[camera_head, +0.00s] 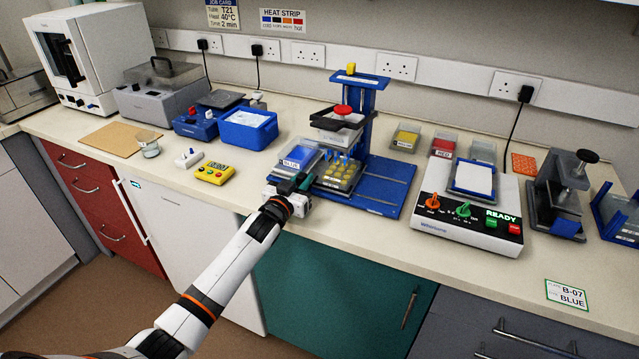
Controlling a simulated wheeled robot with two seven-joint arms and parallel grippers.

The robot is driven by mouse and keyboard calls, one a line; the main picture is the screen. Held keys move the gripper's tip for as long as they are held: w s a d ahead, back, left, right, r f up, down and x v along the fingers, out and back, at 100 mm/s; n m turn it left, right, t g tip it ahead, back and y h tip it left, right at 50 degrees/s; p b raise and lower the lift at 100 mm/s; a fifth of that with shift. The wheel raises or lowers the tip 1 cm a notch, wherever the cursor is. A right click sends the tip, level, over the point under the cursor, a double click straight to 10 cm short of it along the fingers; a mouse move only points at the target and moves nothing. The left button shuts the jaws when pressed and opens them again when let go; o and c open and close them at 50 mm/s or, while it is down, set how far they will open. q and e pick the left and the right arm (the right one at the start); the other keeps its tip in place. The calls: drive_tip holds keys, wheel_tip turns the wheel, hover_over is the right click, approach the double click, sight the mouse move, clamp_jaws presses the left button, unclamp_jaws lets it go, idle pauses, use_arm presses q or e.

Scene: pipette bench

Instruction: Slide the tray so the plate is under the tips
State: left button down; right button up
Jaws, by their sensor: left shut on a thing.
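The blue pipetting stand (371,115) stands mid-bench, with a red-knobbed head (338,122) on its column. Blue tips (344,157) show below the head. A sliding tray at its foot carries a trough labelled BLUE (297,158) on the left and a plate with yellow wells (341,178) on the right. The plate is at or near the space below the head; I cannot tell if they line up. My left gripper (301,184) is shut at the tray's front left edge, partly hiding it. My right gripper is not in view.
Bare blue base (392,184) lies right of the tray. A white READY machine (467,209) stands further right. A yellow timer (215,173) and a blue box (248,128) are on the left. The bench front edge beside my arm is clear.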

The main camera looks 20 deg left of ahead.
use_arm(q)
drive_tip(key=shift+a, duration=0.2)
drive_tip(key=c, duration=1.7)
unclamp_jaws()
drive_tip(key=o, duration=0.4)
drive_tip(key=shift+a, duration=0.15)
drive_tip(key=shift+s+f, duration=0.1)
drive_tip(key=shift+s, duration=0.5)
drive_tip(key=s, duration=0.5)
drive_tip(key=s+b, duration=0.1)
drive_tip(key=s, duration=0.4)
drive_tip(key=shift+s+a, duration=0.2)
drive_tip(key=shift+s, duration=0.2)
